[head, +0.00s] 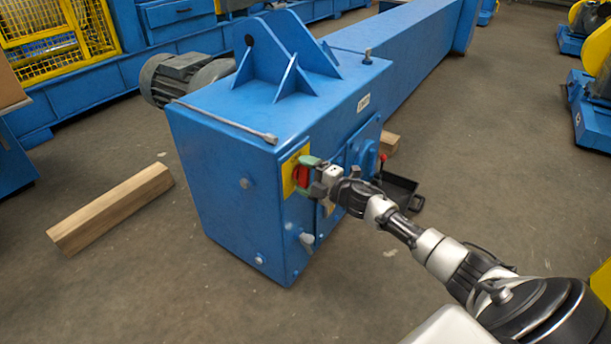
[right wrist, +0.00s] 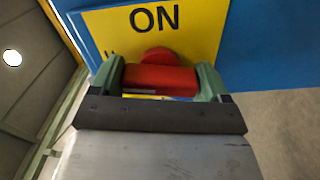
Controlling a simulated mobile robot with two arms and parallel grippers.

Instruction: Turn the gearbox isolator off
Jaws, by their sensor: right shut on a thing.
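The gearbox (head: 225,160) is a large blue box on the floor in the middle of the head view. Its isolator has a yellow plate (head: 289,172) on the box's side and a red handle (head: 301,176). In the right wrist view the plate (right wrist: 194,30) reads "ON" and the red handle (right wrist: 160,80) lies across the picture, between green fingers. My right gripper (head: 304,175) is shut on the red handle, one finger on each side; it also shows in the right wrist view (right wrist: 160,84). The rest of the plate's lettering is mostly hidden. My left gripper is not in view.
A metal rod (head: 225,122) lies on top of the box near its edge. A black tray (head: 402,186) is on the floor behind my right arm. A wooden beam (head: 112,207) lies on the floor at left. The floor in front is clear.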

